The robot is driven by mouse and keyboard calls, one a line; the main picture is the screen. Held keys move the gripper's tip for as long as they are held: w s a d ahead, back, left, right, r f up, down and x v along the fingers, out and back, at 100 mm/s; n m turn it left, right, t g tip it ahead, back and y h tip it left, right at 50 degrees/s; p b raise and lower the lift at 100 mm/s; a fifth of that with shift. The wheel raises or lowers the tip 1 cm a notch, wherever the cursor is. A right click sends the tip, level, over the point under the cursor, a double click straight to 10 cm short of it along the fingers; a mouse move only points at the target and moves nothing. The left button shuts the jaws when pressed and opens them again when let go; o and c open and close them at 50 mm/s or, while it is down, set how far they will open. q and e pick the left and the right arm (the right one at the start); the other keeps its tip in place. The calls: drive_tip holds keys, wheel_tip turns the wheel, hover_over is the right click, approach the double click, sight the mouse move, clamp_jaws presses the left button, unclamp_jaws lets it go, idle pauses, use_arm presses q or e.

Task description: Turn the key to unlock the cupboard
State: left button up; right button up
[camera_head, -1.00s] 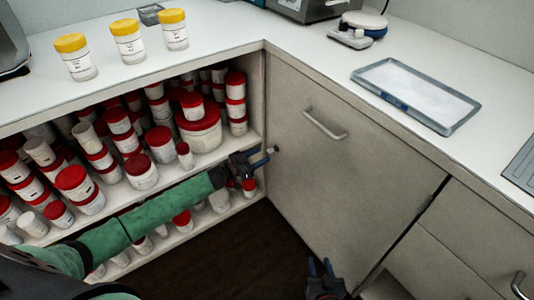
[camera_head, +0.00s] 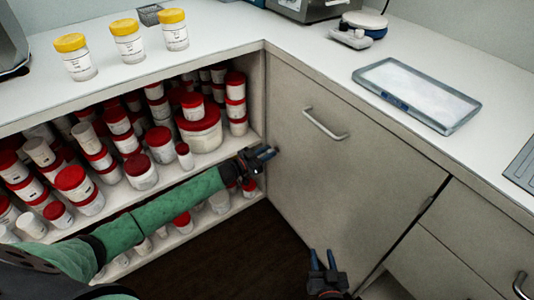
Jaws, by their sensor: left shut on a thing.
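The cupboard door (camera_head: 345,170) is closed, a plain beige panel with a bar handle (camera_head: 325,125). My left gripper (camera_head: 268,153) is at the door's left edge, shut on the key. Its fingers hide most of the key and the lock, so I cannot tell the key's turn angle. My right gripper (camera_head: 323,259) is low in front of the door, pointing up, with its two fingers apart and nothing between them.
Open shelves of red-lidded jars (camera_head: 200,128) lie left of the door, close to my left arm. The counter above holds yellow-lidded jars (camera_head: 128,42), a shallow tray (camera_head: 417,95) and a small device (camera_head: 363,25). Drawers (camera_head: 465,240) stand at the right.

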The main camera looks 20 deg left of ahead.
drive_tip(key=shift+s+f, duration=0.1)
drive_tip(key=shift+f, duration=0.05)
drive_tip(key=s+d+f+g+h+p, duration=0.1)
drive_tip(key=s+f+g, duration=0.35)
drive_tip(key=f, duration=0.45)
drive_tip(key=s+f+g+p, duration=0.1)
drive_tip(key=s+f+g, duration=0.2)
drive_tip(key=s+f, duration=0.45)
use_arm(q)
drive_tip(key=shift+s+d+f+m+b, duration=0.1)
drive_tip(key=shift+m+b, duration=0.45)
drive_tip(key=shift+m, duration=4)
drive_tip(key=shift+s+d+f+m+b, duration=0.1)
drive_tip(key=shift+m+b, duration=0.4)
drive_tip(key=shift+m, duration=4.05)
use_arm(e)
drive_tip(key=w+r+t, duration=0.4)
drive_tip(key=w+r, duration=0.2)
drive_tip(key=r, duration=0.3)
drive_tip(key=w+a+r+t+y, duration=0.1)
drive_tip(key=w+r+t, duration=0.2)
drive_tip(key=w+r, duration=0.3)
drive_tip(key=shift+w+r+t, duration=0.25)
drive_tip(key=shift+r+t, duration=0.1)
drive_tip(key=shift+r, duration=1.05)
use_arm(q)
drive_tip(key=o, duration=1)
